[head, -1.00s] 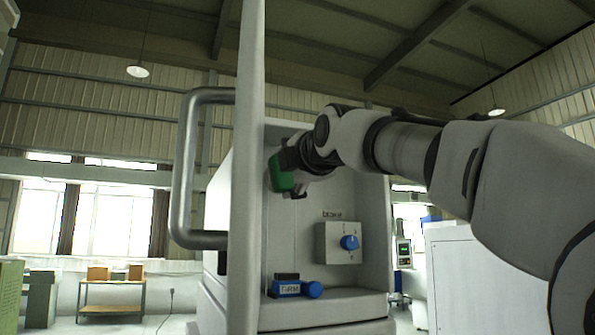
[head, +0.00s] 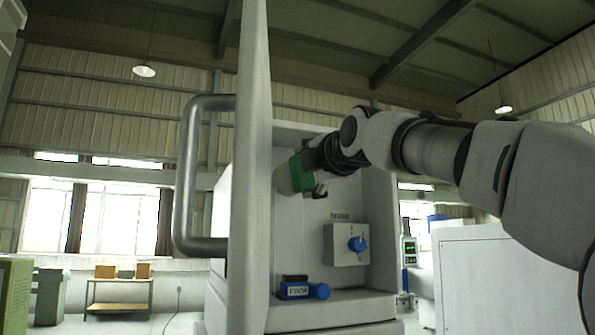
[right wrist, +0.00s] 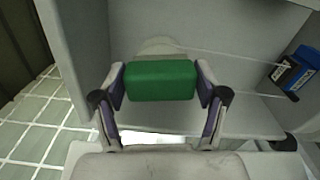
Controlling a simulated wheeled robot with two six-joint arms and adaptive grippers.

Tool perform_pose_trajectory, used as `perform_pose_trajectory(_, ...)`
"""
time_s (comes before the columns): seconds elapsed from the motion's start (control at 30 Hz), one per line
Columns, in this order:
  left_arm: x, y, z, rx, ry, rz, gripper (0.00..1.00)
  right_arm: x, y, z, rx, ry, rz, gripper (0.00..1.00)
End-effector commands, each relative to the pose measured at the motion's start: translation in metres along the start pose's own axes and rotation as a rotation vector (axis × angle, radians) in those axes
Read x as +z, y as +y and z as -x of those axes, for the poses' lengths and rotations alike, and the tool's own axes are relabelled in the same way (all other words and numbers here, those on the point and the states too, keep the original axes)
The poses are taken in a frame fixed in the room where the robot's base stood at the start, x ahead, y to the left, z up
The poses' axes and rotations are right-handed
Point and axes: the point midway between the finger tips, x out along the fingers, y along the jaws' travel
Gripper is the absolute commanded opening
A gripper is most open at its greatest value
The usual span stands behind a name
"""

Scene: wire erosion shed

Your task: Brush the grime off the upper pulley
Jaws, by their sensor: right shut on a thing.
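My right gripper (head: 308,171) is shut on a green block (head: 299,174), which looks like the brush's body, inside the upper part of the open machine cabinet. In the right wrist view, the green block (right wrist: 161,81) sits between both fingers. A pale, round-topped thing (right wrist: 160,46) shows just beyond it and may be the upper pulley; the block hides its lower part. I cannot tell whether they touch. No bristles or grime can be made out. My left gripper is not in view.
The cabinet (head: 383,235) holds a grey box with a blue knob (head: 357,244) and, on its floor, a blue labelled unit (head: 295,291). An open door edge (head: 252,200) with a bent metal handle (head: 187,180) stands left of the gripper.

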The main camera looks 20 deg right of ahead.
Motion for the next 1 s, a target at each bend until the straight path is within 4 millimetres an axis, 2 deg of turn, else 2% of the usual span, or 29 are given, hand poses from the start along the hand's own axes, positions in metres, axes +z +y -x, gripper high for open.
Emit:
perform_pose_trajectory(0.13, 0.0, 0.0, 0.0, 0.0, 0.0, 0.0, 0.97, 0.015, -0.003, 0.0, 0.0, 0.0, -0.003, 0.37)
perform_pose_trajectory(0.33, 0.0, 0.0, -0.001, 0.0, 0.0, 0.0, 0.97, 0.016, -0.003, 0.001, 0.0, 0.0, 0.0, 0.37)
perform_pose_trajectory(0.63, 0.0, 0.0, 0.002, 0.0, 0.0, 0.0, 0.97, -0.011, 0.003, -0.001, 0.0, 0.0, 0.002, 0.37)
perform_pose_trajectory(0.87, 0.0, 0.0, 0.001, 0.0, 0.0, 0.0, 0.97, -0.021, 0.004, -0.001, 0.0, 0.0, 0.0, 0.37)
perform_pose_trajectory(1.0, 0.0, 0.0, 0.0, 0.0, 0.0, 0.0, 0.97, -0.036, 0.006, 0.0, 0.0, 0.001, 0.001, 0.37)
